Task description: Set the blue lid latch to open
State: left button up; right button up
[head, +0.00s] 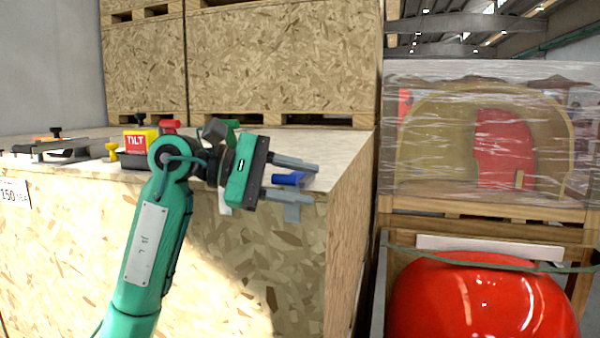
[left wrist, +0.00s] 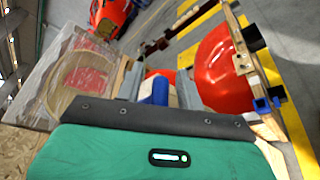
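A blue handle-like part (head: 290,179), which looks like the lid latch, is at the right end of the wooden crate top in the head view. My left gripper (head: 313,183) reaches over this end with its two grey fingers spread, one on each side of the blue part. In the left wrist view the blue part (left wrist: 154,91) stands between the fingers of the left gripper (left wrist: 160,80), with a gap at least on the right side. Its base is hidden, so I cannot tell its setting. My right gripper is not in view.
The crate top (head: 345,148) also bears a yellow TILT block (head: 140,141), a red part (head: 170,127) and a green part (head: 232,124). A large red nosecone (head: 480,300) stands at lower right. A wrapped crate (head: 490,130) is behind it.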

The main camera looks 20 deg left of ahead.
pick_arm(q)
jog(key=shift+w+d, duration=0.1)
jog(key=shift+d, duration=0.1)
jog(key=shift+f, duration=0.1)
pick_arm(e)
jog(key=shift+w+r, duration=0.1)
pick_arm(q)
jog(key=c, duration=0.8)
grip_shut()
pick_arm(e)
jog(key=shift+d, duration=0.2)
